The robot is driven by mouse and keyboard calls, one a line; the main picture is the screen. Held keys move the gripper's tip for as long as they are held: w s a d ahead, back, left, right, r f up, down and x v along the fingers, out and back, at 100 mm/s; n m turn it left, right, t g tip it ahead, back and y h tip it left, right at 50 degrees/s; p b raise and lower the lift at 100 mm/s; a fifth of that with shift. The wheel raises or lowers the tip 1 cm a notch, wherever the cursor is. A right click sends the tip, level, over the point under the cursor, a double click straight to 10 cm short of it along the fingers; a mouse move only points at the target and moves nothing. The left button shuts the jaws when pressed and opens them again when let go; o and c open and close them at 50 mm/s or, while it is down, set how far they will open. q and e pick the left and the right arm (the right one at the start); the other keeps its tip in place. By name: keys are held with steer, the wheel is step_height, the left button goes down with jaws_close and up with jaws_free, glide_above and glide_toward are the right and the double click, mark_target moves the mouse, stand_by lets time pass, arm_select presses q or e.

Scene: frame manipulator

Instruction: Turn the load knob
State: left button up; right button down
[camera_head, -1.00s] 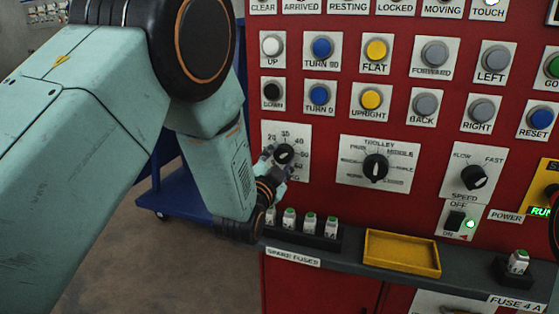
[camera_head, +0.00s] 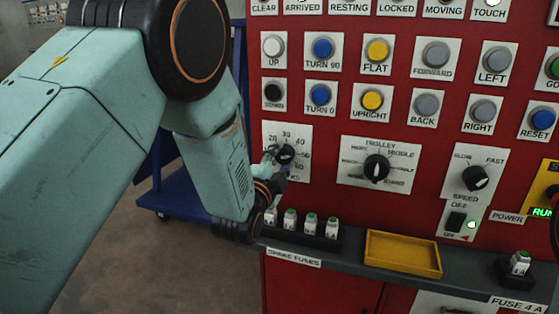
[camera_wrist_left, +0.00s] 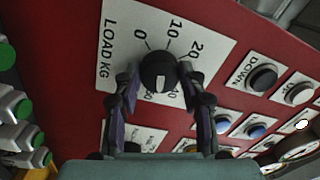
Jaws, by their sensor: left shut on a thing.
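The load knob (camera_head: 286,153) is a black round knob on a white dial plate with numbers, at the left of the red panel in the head view. In the left wrist view the same knob (camera_wrist_left: 158,72) shows a pale pointer mark facing down the picture, and the plate (camera_wrist_left: 124,42) reads LOAD KG. My left gripper (camera_head: 275,158) reaches the knob from the lower left. In the wrist view its fingers (camera_wrist_left: 159,80) are on either side of the knob, shut on it. My right gripper is not in view.
The trolley knob (camera_head: 376,168) is right of the load dial, and the speed knob (camera_head: 474,178) is farther right. Rows of push buttons (camera_head: 322,95) are above. A ledge below holds spare fuses (camera_head: 310,224) and a yellow tray (camera_head: 402,253).

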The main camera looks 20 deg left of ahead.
arm_select(q)
steer(key=o, duration=1.1)
steer(key=shift+o, duration=0.2)
steer(key=s, duration=1.2)
steer(key=shift+a+f, duration=0.15)
steer(key=shift+f, duration=0.1)
